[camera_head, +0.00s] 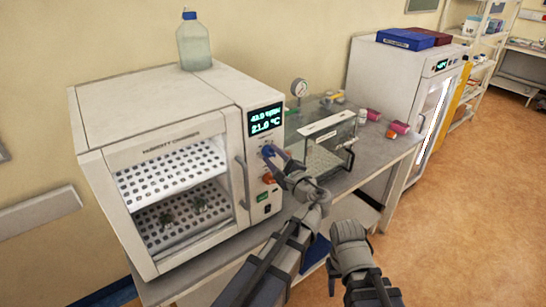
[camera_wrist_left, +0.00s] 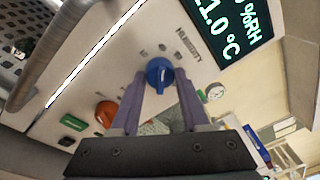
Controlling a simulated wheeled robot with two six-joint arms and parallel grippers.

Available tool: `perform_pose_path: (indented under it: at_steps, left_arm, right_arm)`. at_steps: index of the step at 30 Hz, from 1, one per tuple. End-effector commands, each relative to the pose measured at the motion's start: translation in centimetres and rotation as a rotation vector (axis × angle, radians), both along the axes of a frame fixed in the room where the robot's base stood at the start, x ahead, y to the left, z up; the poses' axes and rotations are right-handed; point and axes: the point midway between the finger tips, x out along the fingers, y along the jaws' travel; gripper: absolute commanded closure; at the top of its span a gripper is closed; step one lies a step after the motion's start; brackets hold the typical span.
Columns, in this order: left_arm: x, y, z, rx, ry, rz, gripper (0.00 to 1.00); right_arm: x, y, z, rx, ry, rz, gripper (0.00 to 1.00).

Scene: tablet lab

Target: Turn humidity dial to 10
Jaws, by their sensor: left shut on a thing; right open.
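The humidity chamber (camera_head: 160,100) stands on the bench at the left, with a lit display (camera_head: 265,121) on its front panel. The display shows a %RH value, roughly 43 but blurred, above 21.0 °C. The blue humidity dial (camera_wrist_left: 159,72) sits under the HUMIDITY label in the left wrist view. My left gripper (camera_head: 271,153) is at the panel, its two fingers shut on either side of the dial. In the head view the gripper mostly hides the dial. My right gripper (camera_head: 348,232) is low in front of the bench, empty and away from the panel.
An orange knob (camera_wrist_left: 106,113) and a green switch (camera_wrist_left: 73,122) lie close to the blue dial. The chamber's door handle (camera_head: 242,182) stands out left of the panel. A clear box (camera_head: 325,140) with a gauge stands to the right. A bottle (camera_head: 193,45) stands on the chamber.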

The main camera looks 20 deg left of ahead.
Motion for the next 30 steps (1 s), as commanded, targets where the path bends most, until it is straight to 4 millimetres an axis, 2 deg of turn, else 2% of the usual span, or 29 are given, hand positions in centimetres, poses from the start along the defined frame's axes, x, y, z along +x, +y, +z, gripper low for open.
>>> perform_pose_path:
  at_steps: [11, 30]
  left_arm:
    - [-0.1, 0.0, -0.2, -0.040, -0.047, -0.001, 1.00]
    - [0.0, -0.1, -0.4, -0.350, -0.444, 0.000, 1.00]
  right_arm:
    - [0.0, 0.0, -0.3, 0.000, 0.000, 0.000, 0.50]
    - [0.0, 0.0, -1.6, 0.000, 0.000, -0.001, 0.50]
